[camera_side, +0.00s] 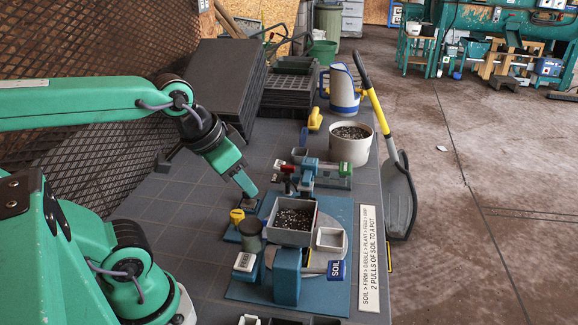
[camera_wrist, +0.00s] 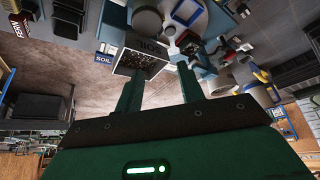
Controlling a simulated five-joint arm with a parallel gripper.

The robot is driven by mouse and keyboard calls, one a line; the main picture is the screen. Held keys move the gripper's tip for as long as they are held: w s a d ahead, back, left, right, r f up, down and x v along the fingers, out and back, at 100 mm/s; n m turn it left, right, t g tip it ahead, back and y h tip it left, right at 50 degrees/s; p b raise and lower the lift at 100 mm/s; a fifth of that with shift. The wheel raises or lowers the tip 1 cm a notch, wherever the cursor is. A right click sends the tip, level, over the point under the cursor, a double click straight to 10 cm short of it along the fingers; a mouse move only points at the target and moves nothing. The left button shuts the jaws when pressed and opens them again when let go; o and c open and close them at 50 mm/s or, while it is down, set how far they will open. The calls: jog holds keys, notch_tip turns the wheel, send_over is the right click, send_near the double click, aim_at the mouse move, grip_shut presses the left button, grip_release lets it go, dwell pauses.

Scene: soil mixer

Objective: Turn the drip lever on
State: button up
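My gripper (camera_side: 248,189) points down over the left part of the soil-mixer station. A yellow knob (camera_side: 237,215) sits on a small blue base, just below and left of the fingertips. A red-topped part (camera_side: 286,168) stands behind and right of the gripper. No part is labelled as the drip lever, so I cannot tell which one it is. The soil-filled square hopper (camera_side: 292,219) is right of the gripper and also shows in the wrist view (camera_wrist: 140,62).
A FEED-labelled block (camera_side: 244,262) and a blue SOIL label (camera_side: 336,271) are at the front of the station. A small white pot (camera_side: 330,240) is beside the hopper. A round soil bucket (camera_side: 350,146) and watering can (camera_side: 343,90) stand farther back. The bench is clear left of the station.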

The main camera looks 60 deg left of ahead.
jog(key=w+a+r+m+g, duration=0.1)
jog(key=w+a+r+m, duration=0.15)
jog(key=w, duration=0.45)
jog(key=m+g, duration=0.4)
jog(key=m, duration=0.2)
send_near(288, 166)
jog(key=shift+w+d+f, duration=0.1)
jog(key=shift+d+f, duration=0.1)
jog(key=shift+w+a+f+g, duration=0.1)
jog(key=shift+a+f+g, duration=0.15)
jog(key=shift+g, duration=0.05)
jog(key=shift+f, duration=3.9)
